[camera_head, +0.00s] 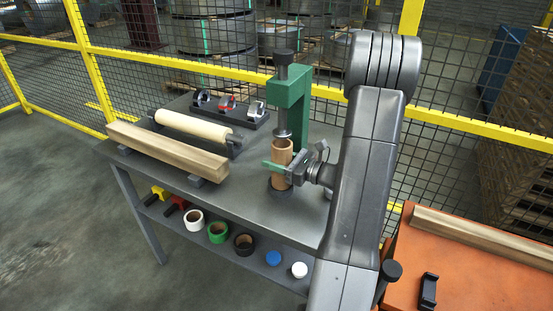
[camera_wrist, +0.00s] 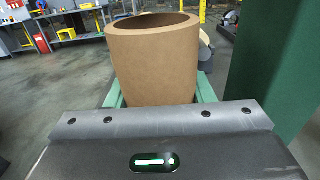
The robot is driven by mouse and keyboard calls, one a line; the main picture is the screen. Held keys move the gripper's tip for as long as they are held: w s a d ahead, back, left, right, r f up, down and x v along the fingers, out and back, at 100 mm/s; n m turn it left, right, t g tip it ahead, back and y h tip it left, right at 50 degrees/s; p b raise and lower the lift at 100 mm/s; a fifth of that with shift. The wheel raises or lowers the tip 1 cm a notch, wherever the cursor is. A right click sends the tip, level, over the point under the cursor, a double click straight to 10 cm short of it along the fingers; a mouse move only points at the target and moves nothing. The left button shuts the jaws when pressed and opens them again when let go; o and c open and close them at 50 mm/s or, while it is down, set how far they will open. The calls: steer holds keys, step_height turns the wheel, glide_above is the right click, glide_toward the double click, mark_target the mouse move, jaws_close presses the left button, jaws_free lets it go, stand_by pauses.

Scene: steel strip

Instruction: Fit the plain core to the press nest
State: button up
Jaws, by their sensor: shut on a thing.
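The plain core (camera_head: 282,160) is a brown cardboard tube standing upright under the ram of the green press (camera_head: 293,100). It also shows large in the wrist view (camera_wrist: 152,62), with its open top rim facing up. My gripper (camera_head: 279,166) is shut on the core from the right, its green fingers on both sides of it. The press nest (camera_head: 279,184) is a dark round seat at the core's foot. The core's lower end is at the nest, but I cannot tell whether it is fully seated.
On the grey bench (camera_head: 240,205) lie a wooden beam (camera_head: 165,150), a pale roll (camera_head: 192,130) on a stand and a rack (camera_head: 228,112) of small clamps. Several coloured rings and caps sit on the shelf below. The press column stands close behind my gripper.

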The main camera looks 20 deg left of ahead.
steer(key=shift+f+b, duration=0.75)
steer(key=shift+f, duration=0.25)
steer(key=o, duration=1.1)
steer(key=shift+d, duration=0.1)
steer(key=d, duration=0.4)
steer(key=s+d+b, duration=0.1)
steer(key=d, duration=0.4)
steer(key=s+d, duration=0.1)
steer(key=d, duration=0.3)
steer(key=shift+d+b, duration=0.25)
steer(key=shift+b, duration=0.15)
steer(key=shift+a, duration=0.1)
steer(key=a, duration=0.4)
steer(key=w+a+p, duration=0.1)
steer(key=a, duration=0.4)
steer(key=w+a+p, duration=0.1)
steer(key=a, duration=0.3)
steer(key=shift+a, duration=0.2)
steer(key=shift+r, duration=0.3)
